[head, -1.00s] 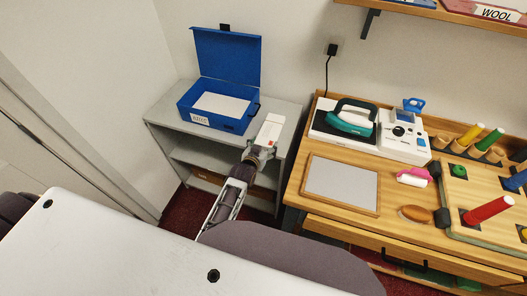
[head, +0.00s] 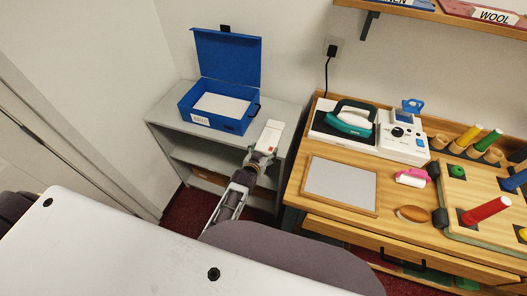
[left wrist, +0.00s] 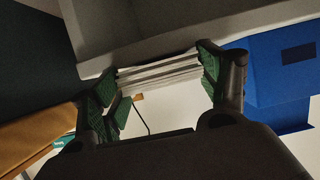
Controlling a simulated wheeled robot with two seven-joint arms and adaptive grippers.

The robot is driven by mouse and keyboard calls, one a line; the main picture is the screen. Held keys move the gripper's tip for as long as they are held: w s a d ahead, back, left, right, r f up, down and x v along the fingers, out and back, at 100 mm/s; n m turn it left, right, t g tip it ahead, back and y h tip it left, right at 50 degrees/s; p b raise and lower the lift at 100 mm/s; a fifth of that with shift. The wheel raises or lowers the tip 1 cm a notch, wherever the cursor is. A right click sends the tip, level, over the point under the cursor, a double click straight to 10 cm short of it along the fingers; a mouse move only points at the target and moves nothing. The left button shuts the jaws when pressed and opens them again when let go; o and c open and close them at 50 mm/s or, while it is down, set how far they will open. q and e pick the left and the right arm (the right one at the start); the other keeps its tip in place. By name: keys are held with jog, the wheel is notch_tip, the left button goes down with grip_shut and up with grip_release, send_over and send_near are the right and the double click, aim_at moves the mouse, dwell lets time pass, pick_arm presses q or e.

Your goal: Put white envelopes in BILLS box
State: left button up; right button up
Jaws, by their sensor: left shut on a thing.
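The blue box (head: 245,125) stands on the grey shelf unit with its lid open against the wall. Its front carries a white label, too small to read surely. A white envelope or stack (head: 222,104) lies inside it. My left gripper (head: 262,156) is shut on a stack of white envelopes (head: 271,134), with a red mark on top, at the shelf top's right edge, right of the box. In the left wrist view the envelopes (left wrist: 160,72) show edge-on between the green-padded fingers (left wrist: 160,80), apart from the blue box (left wrist: 275,75). My right gripper is out of view.
The grey shelf unit (head: 163,117) has some bare top around the box. Right of it, a wooden desk (head: 296,195) holds a teal iron (head: 350,120), a white device (head: 402,145), a framed grey pad (head: 342,186) and colored spools. A wall shelf hangs above.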

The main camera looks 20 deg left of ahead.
pick_arm(q)
jog(key=shift+f, duration=0.2)
jog(key=o, duration=1)
jog(key=shift+o, duration=0.2)
jog(key=shift+f+b, duration=0.1)
jog(key=shift+b, duration=0.4)
jog(key=shift+v, duration=2.6)
jog(key=v, duration=0.8)
jog(key=shift+s+r, duration=0.25)
jog(key=shift+r, duration=0.1)
jog(key=shift+o, duration=0.3)
jog(key=shift+d, duration=0.1)
